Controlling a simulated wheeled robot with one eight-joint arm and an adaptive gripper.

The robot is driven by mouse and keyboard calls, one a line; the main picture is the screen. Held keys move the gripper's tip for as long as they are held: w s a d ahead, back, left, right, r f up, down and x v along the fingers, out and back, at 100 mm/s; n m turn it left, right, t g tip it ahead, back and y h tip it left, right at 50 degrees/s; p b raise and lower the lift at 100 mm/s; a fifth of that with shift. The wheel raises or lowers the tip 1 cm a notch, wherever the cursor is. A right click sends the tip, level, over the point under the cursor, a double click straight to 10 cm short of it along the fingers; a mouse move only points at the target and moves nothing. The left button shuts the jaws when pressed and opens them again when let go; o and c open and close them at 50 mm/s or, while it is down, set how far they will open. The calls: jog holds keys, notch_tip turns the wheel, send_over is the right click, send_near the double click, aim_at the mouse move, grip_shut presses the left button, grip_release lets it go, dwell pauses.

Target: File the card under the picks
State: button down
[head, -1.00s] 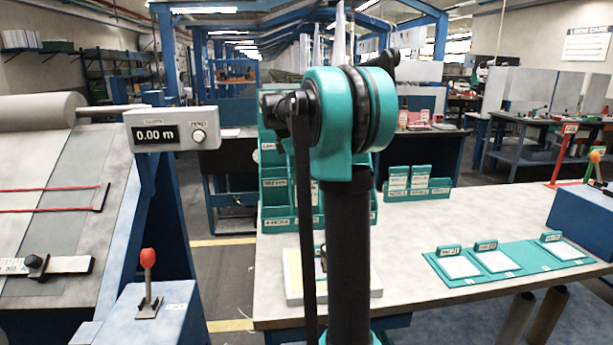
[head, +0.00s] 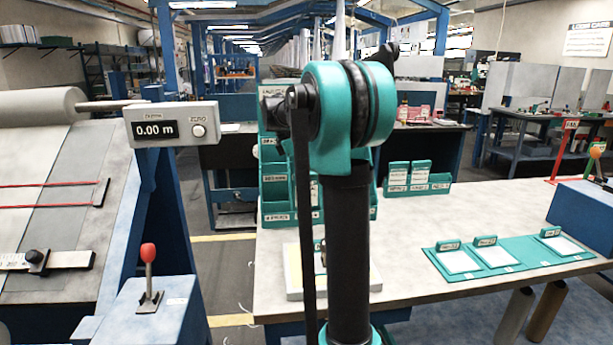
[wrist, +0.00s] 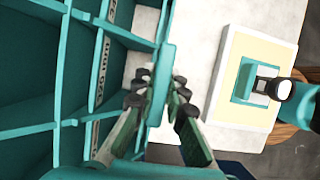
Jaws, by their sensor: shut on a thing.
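In the wrist view my gripper (wrist: 158,92) is shut on a thin teal piece (wrist: 161,75), seen nearly edge-on. It may be the card; its face and any writing are hidden. The gripper is beside a teal compartment rack (wrist: 60,122), which fills the left of the wrist view. The rack's dividers carry white label strips (wrist: 98,85), too small to read surely. In the head view the rack (head: 275,209) stands at the table's left end, partly behind my arm. My gripper is hidden there. I cannot tell which compartment is for the picks.
A cream-topped board (wrist: 229,95) with a teal-framed piece (wrist: 243,80) lies right of my gripper. A teal mat (head: 513,263) holds three tabbed cards at the table's right. A small teal holder (head: 440,182) with cards stands farther back. The table's middle is clear.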

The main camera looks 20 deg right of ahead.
aim_at(307, 207)
jog(key=shift+f, duration=1.55)
jog(key=c, duration=1.5)
grip_release()
jog(key=v, duration=1.2)
